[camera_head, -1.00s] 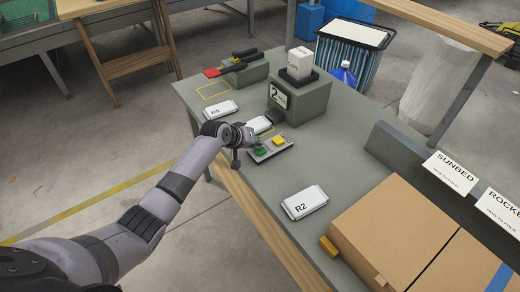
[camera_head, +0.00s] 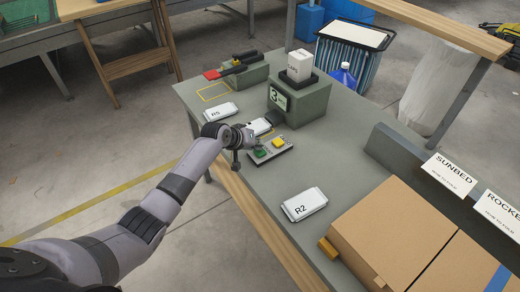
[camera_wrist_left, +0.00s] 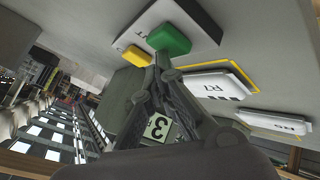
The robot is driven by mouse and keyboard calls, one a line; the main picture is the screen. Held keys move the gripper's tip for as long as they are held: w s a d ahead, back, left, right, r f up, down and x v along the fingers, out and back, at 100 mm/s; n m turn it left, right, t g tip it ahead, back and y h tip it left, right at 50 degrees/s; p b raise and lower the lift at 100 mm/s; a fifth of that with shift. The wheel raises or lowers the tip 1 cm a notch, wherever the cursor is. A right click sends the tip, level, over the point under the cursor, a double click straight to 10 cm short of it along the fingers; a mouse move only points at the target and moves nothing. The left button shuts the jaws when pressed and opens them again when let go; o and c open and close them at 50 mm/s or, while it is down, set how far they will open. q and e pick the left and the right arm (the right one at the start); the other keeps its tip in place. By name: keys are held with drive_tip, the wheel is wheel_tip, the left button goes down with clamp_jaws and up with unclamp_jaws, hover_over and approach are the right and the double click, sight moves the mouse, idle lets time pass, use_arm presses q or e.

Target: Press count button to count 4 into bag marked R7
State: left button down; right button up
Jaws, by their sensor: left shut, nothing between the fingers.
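My left gripper (camera_head: 250,139) is shut and empty, beside and close to the green button (camera_head: 260,153) on a small panel. In the left wrist view its fingertips (camera_wrist_left: 163,58) are just by the green button (camera_wrist_left: 170,39); I cannot tell if they touch it. A yellow button (camera_head: 278,143) is on the same panel. The green-grey counter machine (camera_head: 306,104) shows "3" on its display (camera_head: 277,97). The bag marked R7 (camera_wrist_left: 208,85) lies in a yellow outline by the machine; in the head view the arm partly hides it (camera_head: 261,126). My right gripper is out of view.
Bag R5 (camera_head: 221,112) lies behind the gripper and bag R2 (camera_head: 304,204) lies nearer on the bench. A device with a red end (camera_head: 232,69) stands at the back left. Cardboard boxes (camera_head: 392,232) fill the near right. The bench between R2 and the machine is clear.

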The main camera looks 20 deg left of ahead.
use_arm(q)
drive_tip(key=shift+r, duration=0.5)
drive_tip(key=shift+p, duration=0.3)
wheel_tip(320, 180, up, 5)
drive_tip(key=p, duration=0.5)
drive_tip(key=shift+r, duration=0.1)
idle(1.3)
